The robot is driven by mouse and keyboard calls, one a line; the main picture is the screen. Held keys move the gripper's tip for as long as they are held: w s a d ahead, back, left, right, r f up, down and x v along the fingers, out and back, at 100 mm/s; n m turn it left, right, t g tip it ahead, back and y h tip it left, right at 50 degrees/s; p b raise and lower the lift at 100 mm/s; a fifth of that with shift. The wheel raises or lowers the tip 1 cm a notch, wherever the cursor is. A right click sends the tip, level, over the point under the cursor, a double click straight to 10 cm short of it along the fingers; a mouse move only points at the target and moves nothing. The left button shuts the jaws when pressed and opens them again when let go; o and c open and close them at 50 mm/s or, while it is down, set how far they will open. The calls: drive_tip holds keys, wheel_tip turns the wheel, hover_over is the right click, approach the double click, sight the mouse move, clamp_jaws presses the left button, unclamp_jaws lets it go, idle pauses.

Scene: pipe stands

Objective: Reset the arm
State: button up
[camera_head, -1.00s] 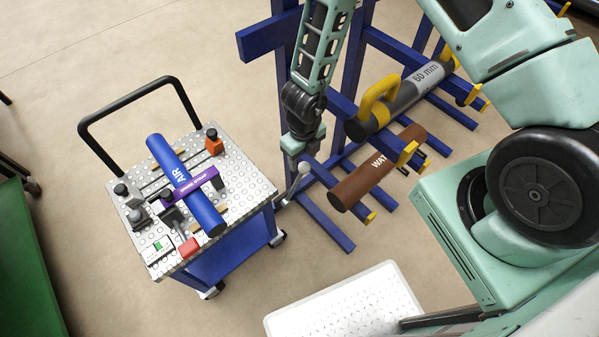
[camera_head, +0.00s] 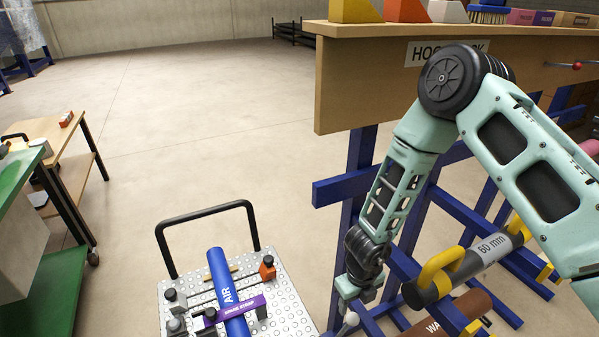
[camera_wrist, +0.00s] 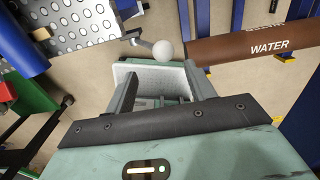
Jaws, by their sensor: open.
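My gripper (camera_wrist: 162,88) is open in the wrist view, with its two fingers apart and nothing held between them. It points down toward the floor and a pale tray-like surface (camera_wrist: 150,76). In the head view my arm bends down at the right, and its wrist end (camera_head: 358,284) hangs between the cart and the blue pipe rack. The fingers are hard to make out there.
The perforated-top cart (camera_head: 292,300) carries a blue AIR pipe (camera_head: 226,290) under a purple strap. Beside my wrist are a brown WATER pipe (camera_head: 468,306) and a grey 60 mm pipe (camera_head: 470,268) on the blue rack.

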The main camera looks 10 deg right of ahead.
drive_tip(key=w+a+r+n+t+y, duration=0.1)
drive_tip(key=a+r+n+y, duration=0.2)
drive_tip(key=a+r+n, duration=0.7)
drive_tip(key=s+a+r+n+y, duration=0.1)
drive_tip(key=s+r+n, duration=0.2)
drive_tip(key=r+n, duration=0.25)
drive_tip(key=s+a+r+n, duration=0.2)
drive_tip(key=s+r+n, duration=0.1)
drive_tip(key=r+n, duration=0.3)
drive_tip(key=s+d+r+n+h, duration=0.1)
drive_tip(key=s+d+r+n, duration=0.2)
drive_tip(key=s+r+n, duration=0.3)
drive_tip(key=s+d+r+n+g+h, duration=0.1)
drive_tip(key=s+d+r+n, duration=0.3)
drive_tip(key=n, duration=0.8)
drive_tip(key=s+r+h, duration=0.1)
drive_tip(key=s+r, duration=0.1)
drive_tip(key=s, duration=0.2)
drive_tip(key=shift+s+d+n, duration=0.25)
drive_tip(key=shift+s+n, duration=0.1)
drive_tip(key=shift+s, duration=0.05)
drive_tip(key=shift+f, duration=0.1)
